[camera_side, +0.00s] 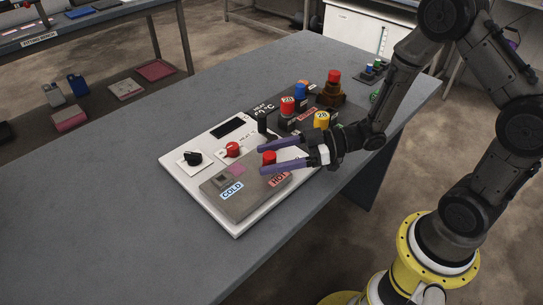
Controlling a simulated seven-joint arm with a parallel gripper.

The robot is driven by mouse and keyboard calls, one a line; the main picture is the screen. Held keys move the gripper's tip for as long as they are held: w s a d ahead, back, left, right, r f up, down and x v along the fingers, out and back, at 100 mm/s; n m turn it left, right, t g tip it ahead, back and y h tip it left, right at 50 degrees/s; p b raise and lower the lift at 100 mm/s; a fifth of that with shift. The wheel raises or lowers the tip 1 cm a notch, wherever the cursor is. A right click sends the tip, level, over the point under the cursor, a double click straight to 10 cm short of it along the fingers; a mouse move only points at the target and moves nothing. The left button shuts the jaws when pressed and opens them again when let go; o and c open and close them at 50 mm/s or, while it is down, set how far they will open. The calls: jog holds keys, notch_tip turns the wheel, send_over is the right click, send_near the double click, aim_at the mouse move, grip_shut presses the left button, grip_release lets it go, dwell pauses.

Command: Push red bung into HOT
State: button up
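The red bung (269,157) shows between the two purple fingers of my gripper (263,159), near their tips. I cannot tell whether the fingers touch it, or whether it stands in the block or is held above it. Its lower part is hidden by the near finger. The HOT label (279,179) is on the front edge of the grey block (249,203), just below the near finger. The COLD label (231,190) is further left on the same edge. Any opening at HOT is hidden by the finger.
A white panel (190,175) under the block carries a black knob (192,158) and a red knob (233,149). Behind my gripper stand red (287,106), blue (300,91) and yellow (321,119) topped pieces. The table (130,205) is clear at left.

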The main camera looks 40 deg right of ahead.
jog(key=shift+s+d+r, duration=0.3)
jog(key=shift+d+r, duration=0.1)
jog(key=shift+r, duration=0.25)
jog(key=shift+s+d+r, duration=0.35)
jog(key=shift+d+r, duration=0.1)
jog(key=shift+r, duration=0.2)
jog(key=shift+s+d+r, duration=0.3)
jog(key=shift+d+r, duration=0.1)
jog(key=shift+r, duration=0.25)
jog(key=v, duration=1.3)
jog(key=shift+s+d, duration=0.25)
jog(key=shift+d, duration=0.05)
